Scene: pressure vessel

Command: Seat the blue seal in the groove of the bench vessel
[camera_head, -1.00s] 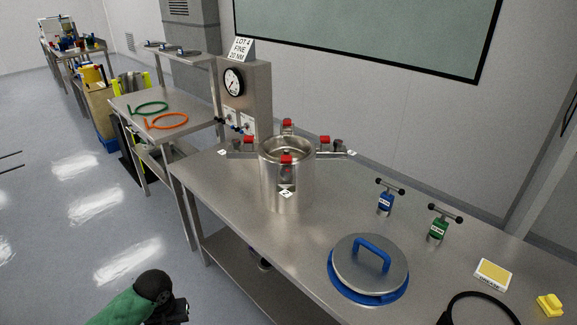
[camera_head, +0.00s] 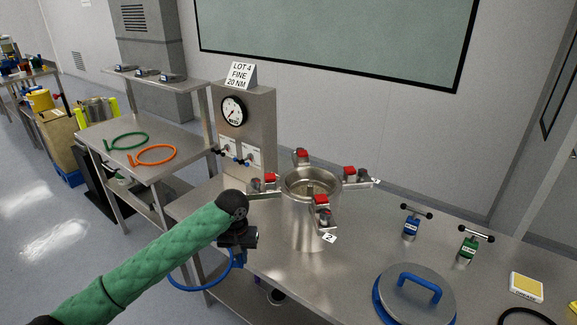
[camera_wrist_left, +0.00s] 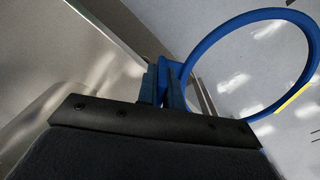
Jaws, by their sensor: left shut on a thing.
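The blue seal (camera_head: 200,288) is a thin ring that hangs below my left gripper (camera_head: 238,258), off the front edge of the bench. In the left wrist view the seal (camera_wrist_left: 205,47) is a large loop at the right, with a yellow mark on it. Its tab is between the shut fingers of the left gripper (camera_wrist_left: 170,88). The bench vessel (camera_head: 308,215) is an open steel cylinder with red-capped clamps around its rim, standing to the right of the gripper. Its groove is too small to make out. My right gripper is not in view.
A steel lid with a blue handle (camera_head: 420,290) lies on the bench right of the vessel. Blue (camera_head: 411,226) and green (camera_head: 468,247) T-handled tools stand behind it. A gauge box (camera_head: 246,125) is behind the vessel. Green (camera_head: 128,141) and orange (camera_head: 153,155) rings lie on the side table.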

